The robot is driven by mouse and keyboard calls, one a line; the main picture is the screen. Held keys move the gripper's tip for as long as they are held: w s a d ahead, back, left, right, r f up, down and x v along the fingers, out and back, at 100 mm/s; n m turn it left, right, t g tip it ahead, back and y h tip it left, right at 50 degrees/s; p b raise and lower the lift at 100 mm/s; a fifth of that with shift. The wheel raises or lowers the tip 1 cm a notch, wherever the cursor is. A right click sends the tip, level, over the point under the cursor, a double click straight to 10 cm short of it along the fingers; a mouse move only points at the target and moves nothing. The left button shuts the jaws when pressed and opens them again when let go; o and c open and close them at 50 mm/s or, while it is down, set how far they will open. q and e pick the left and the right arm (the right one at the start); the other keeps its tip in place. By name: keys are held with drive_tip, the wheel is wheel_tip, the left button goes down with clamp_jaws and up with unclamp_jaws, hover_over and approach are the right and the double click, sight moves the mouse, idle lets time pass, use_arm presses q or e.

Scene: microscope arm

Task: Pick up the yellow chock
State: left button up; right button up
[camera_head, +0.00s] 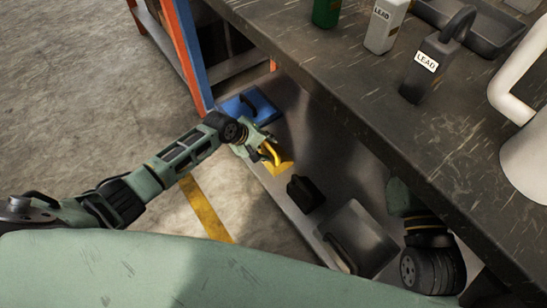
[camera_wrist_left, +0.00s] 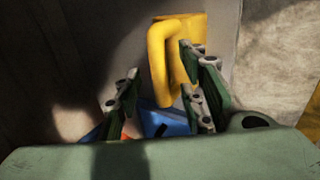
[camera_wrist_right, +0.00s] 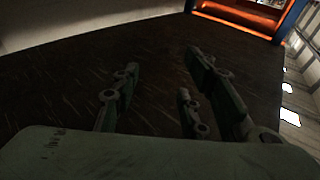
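The yellow chock (camera_head: 284,168) lies on the low metal shelf under the workbench, and its looped handle faces my left gripper (camera_head: 264,148). In the left wrist view the yellow chock (camera_wrist_left: 181,24) is just beyond the fingertips. Its handle shows between the two sides of my left gripper (camera_wrist_left: 160,60), closer to the right fingers. The left fingers are apart, and I see no clear grip on the handle. My right gripper (camera_wrist_right: 158,68) is open and empty beneath a dark surface. In the head view the workbench hides it.
A blue chock (camera_head: 247,105) lies behind the yellow one on the shelf. A black chock (camera_head: 305,194) and a grey one (camera_head: 355,238) lie in front. The workbench (camera_head: 340,85) overhangs the shelf on the right, with containers labelled LEAD (camera_head: 427,62) on top. Open floor (camera_head: 70,100) is left.

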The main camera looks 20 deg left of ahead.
use_arm(q)
drive_tip(key=shift+w+f, duration=0.1)
drive_tip(key=shift+c, duration=0.5)
clamp_jaws()
idle(0.3)
drive_tip(key=shift+w, duration=0.15)
